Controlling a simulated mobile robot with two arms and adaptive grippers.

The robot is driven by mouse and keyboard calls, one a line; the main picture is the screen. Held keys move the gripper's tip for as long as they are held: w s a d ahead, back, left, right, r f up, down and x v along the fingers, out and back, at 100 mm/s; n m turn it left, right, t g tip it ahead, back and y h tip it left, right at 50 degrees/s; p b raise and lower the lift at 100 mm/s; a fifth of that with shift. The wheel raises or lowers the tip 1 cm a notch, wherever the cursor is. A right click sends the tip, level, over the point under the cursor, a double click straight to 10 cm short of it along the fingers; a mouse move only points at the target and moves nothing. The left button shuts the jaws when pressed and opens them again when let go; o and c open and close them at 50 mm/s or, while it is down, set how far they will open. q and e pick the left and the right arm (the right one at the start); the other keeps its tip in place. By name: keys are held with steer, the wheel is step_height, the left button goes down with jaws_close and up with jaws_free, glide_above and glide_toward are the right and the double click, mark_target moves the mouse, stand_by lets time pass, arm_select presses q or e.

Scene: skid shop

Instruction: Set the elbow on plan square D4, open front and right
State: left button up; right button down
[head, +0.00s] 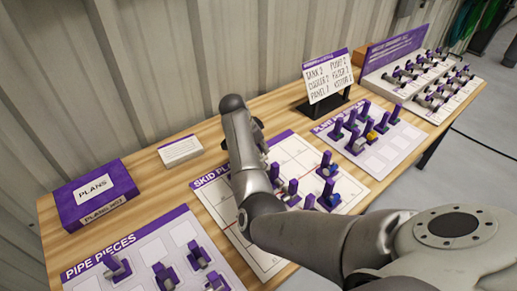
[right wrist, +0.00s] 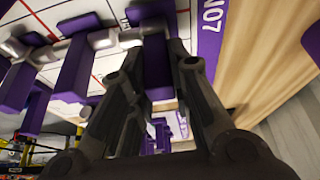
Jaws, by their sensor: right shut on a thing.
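My right gripper (right wrist: 156,58) is shut on a purple upright tab of a piece in the right wrist view, which I take as the elbow (right wrist: 157,75). A grey pipe part shows beside the tab; its open ends cannot be made out. The piece is over or on the skid plan sheet (head: 215,198), at its far edge; I cannot tell if it touches. In the head view my right forearm hides the held piece and nearly all of the gripper. Square labels are not readable. My left gripper is not in view.
Several purple-tabbed pieces (head: 328,168) stand on the plan close by. The pipe pieces board (head: 140,252) is at front left, another board (head: 392,155) with pieces at right. A plans box (head: 96,192), small card (head: 181,151), sign (head: 328,82) and stepped rack (head: 375,82) line the back.

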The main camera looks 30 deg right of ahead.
steer(key=shift+f, duration=0.6)
steer(key=c, duration=1.3)
jaws_free()
steer(key=shift+o, duration=0.2)
steer(key=shift+r, duration=0.15)
steer(key=shift+r+p, duration=0.5)
step_height(320, 180, up, 7)
steer(key=p, duration=0.6)
steer(key=shift+p, duration=0.4)
